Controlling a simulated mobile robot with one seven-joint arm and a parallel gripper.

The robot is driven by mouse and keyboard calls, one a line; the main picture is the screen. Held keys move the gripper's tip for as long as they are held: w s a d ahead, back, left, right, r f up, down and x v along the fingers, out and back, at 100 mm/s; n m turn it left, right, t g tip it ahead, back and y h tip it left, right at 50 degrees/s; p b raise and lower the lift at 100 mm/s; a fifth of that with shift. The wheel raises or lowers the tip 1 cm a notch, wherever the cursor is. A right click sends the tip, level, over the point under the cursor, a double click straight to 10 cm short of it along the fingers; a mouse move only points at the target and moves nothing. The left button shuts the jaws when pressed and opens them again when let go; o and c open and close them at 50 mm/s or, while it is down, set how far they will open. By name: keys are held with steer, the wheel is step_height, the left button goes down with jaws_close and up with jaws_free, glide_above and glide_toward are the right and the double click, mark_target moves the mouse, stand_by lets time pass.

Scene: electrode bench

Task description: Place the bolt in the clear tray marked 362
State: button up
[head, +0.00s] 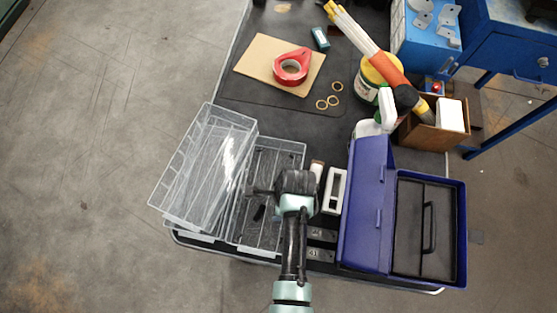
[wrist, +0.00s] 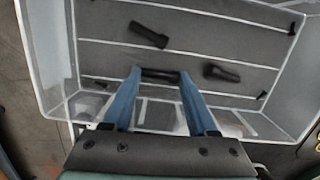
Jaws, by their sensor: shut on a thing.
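My gripper (wrist: 160,78) is shut on a dark bolt (wrist: 160,75), held crosswise between the blue fingertips in the wrist view. In the head view my gripper (head: 256,191) is over the right-hand clear tray (head: 290,147), and the held bolt is hard to make out. The wrist view shows a clear tray (wrist: 60,50) under the bolt. Two more dark bolts, one at upper left (wrist: 148,35) and one at right (wrist: 221,73), lie in it. A second clear tray (head: 190,155) stands to the left, tilted. I cannot read 362 on either tray.
A blue toolbox (head: 367,210) with an open compartment stands right of my arm. Small label plates (head: 318,254) lie at the bench's front edge. Red tape (head: 291,67) on cardboard (head: 255,55), rings (head: 321,104) and a yellow-lidded tub (head: 370,85) lie farther back.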

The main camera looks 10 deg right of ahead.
steer(key=shift+f, duration=0.2)
steer(key=o, duration=1.3)
steer(key=shift+o, duration=0.2)
